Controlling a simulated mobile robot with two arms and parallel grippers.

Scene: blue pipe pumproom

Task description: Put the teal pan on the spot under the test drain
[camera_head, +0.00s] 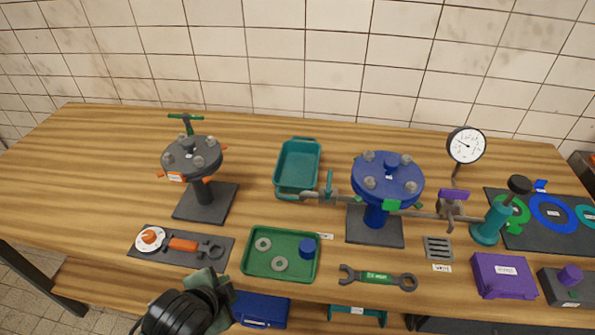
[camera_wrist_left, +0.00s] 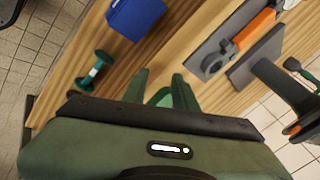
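The teal pan (camera_head: 288,187) sits upright on the table, left of the blue flanged unit (camera_head: 387,183). A thin pipe with a teal valve handle (camera_head: 329,184) runs left from that unit. Its free end (camera_head: 283,197) lies across the pan's front edge in the picture; I cannot tell whether it is over the pan. No marked spot can be made out there. My left gripper (camera_head: 216,281) is at the table's front edge, well in front and left of the pan. Its green fingers (camera_wrist_left: 160,74) look apart and empty in the wrist view. My right gripper is out of view.
A green tray (camera_head: 249,268) with washers and a blue cup stands between my left gripper and the pan. A black flanged stand (camera_head: 205,203) is left of the pan, with a tool mat (camera_head: 139,256) in front. Bare table lies behind the pan.

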